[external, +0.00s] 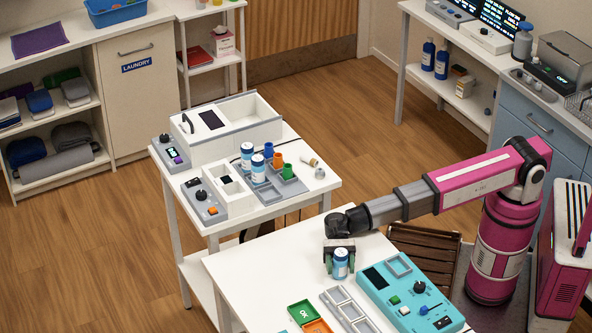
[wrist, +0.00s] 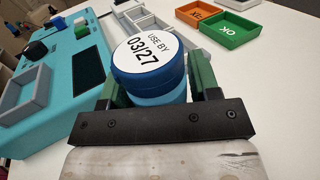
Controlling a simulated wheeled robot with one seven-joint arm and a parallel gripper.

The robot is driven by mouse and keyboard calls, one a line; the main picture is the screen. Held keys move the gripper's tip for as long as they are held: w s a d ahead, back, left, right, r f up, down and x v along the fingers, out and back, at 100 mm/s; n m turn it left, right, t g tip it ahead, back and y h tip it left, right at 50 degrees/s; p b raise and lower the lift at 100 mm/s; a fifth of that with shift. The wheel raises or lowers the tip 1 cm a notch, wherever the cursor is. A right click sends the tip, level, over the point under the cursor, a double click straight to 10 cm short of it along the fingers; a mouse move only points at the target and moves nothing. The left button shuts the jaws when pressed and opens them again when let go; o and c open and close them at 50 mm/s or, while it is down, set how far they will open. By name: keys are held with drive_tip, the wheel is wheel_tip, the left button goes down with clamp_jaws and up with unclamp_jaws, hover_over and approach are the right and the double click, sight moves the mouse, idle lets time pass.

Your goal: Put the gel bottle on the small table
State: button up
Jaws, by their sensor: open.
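A small bottle (external: 341,266) with a blue cap and white band stands on the white front table (external: 252,283). In the wrist view this bottle (wrist: 150,68) has a white lid disc reading "USE BY 03/27". My gripper (external: 340,258) is open, with its green fingers on either side of this bottle. I cannot tell whether they touch it. Other candidates for the gel bottle are a grey pump bottle (external: 522,42) on the right counter and two blue bottles (external: 428,55) on the shelf below; no label is readable. Which table is the small one is unclear.
A teal device (external: 405,290), a grey tray (external: 345,308) and green (external: 303,312) and orange (external: 317,327) trays lie near the held spot. The white table behind (external: 318,183) carries machines, two blue-capped bottles (external: 258,167) and coloured cups. Brown floor is clear at left.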

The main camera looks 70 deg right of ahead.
drive_tip(key=v, duration=1.1)
drive_tip(key=shift+d, duration=0.25)
drive_tip(key=o, duration=0.4)
drive_tip(key=shift+w+d, duration=0.15)
drive_tip(key=shift+d, duration=0.05)
drive_tip(key=shift+c, duration=0.2)
drive_tip(key=shift+s+a+r+m+t, duration=0.15)
drive_tip(key=shift+s+m+t, duration=0.15)
drive_tip(key=shift+s+t, duration=0.3)
drive_tip(key=s+m+t, duration=0.1)
drive_tip(key=t, duration=0.1)
drive_tip(key=s+m+t, duration=0.1)
drive_tip(key=s+m+t+y, duration=0.1)
drive_tip(key=t, duration=0.1)
drive_tip(key=shift+s+a+r+m+t, duration=0.25)
drive_tip(key=shift+s+m+t, duration=0.05)
drive_tip(key=shift+s+m, duration=0.1)
drive_tip(key=m+t, duration=0.1)
drive_tip(key=s+t, duration=0.1)
drive_tip(key=d+m+t+h, duration=0.1)
drive_tip(key=t, duration=0.1)
drive_tip(key=shift+s+m, duration=0.25)
drive_tip(key=shift+m, duration=0.05)
drive_tip(key=x, duration=0.5)
drive_tip(key=shift+w+a, duration=0.15)
drive_tip(key=shift+f+x, duration=0.15)
drive_tip(key=shift+x, duration=1.2)
drive_tip(key=shift+f+x, duration=0.15)
drive_tip(key=shift+x, duration=1.2)
